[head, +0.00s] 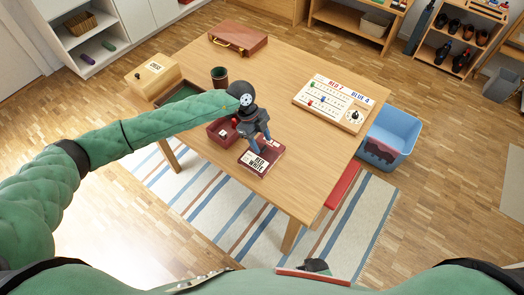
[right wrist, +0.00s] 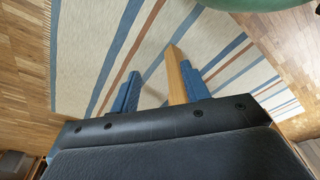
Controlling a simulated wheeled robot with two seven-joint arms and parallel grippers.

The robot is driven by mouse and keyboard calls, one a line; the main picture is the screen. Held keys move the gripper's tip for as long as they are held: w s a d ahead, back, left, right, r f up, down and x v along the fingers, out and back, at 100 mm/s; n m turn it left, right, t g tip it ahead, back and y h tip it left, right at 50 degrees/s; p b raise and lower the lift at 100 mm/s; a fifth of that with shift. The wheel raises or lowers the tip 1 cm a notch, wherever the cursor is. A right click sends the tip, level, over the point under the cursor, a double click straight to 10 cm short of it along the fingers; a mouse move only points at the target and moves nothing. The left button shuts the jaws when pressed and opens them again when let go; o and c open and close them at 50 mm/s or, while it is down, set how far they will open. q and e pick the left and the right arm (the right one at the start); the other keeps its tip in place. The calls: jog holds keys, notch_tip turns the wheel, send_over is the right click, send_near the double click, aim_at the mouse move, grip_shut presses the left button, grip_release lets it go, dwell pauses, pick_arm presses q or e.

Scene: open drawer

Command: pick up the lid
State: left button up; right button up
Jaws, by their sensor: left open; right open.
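A flat dark red lid (head: 262,157) with a white label lies on the table near its front edge. A dark red open box (head: 222,131) with small pieces in it stands just left of it. My left gripper (head: 258,141) is open, its fingers pointing down over the far side of the lid; whether they touch it I cannot tell. The gripper partly hides the lid's far edge and the box's right side. My right gripper (right wrist: 160,76) is open and empty in the right wrist view, above the rug.
A blue bin (head: 393,135) stands right of the table. A table leg (right wrist: 176,75) shows behind my right fingers.

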pick_arm(q)
jog(key=shift+x, duration=1.05)
pick_arm(e)
jog(key=shift+s+d+f, duration=0.2)
jog(key=shift+f, duration=0.3)
jog(key=shift+s+d+f, duration=0.15)
jog(key=shift+f, duration=0.3)
pick_arm(q)
jog(key=shift+a, duration=0.1)
jog(key=c, duration=1)
jog(key=shift+c, duration=0.4)
pick_arm(e)
jog(key=shift+s, duration=0.1)
